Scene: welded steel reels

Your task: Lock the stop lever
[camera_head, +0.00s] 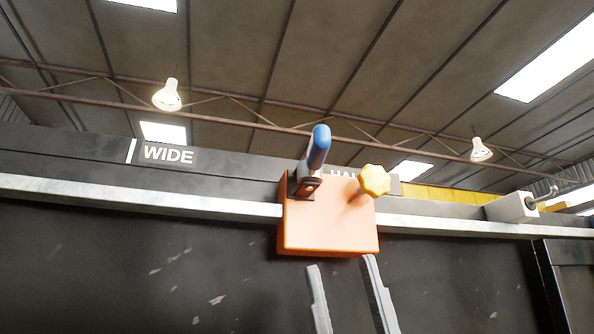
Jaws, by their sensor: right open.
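The stop lever (318,149) has a blue grip and points up and slightly right from a dark bracket (303,187). It is mounted on an orange block (320,232) that sits on a pale horizontal rail (140,196). A yellow lobed knob (374,180) sticks out from the block's upper right. My right gripper (342,262) shows two grey fingers just below the block, apart and with nothing between them. The lever is well above the fingertips. My left gripper is not in view.
A dark panel with scuffs (180,270) lies behind and below the rail. A "WIDE" label (168,154) is at left, and another label is partly hidden behind the block. A white block with a metal rod (512,207) sits on the rail at right.

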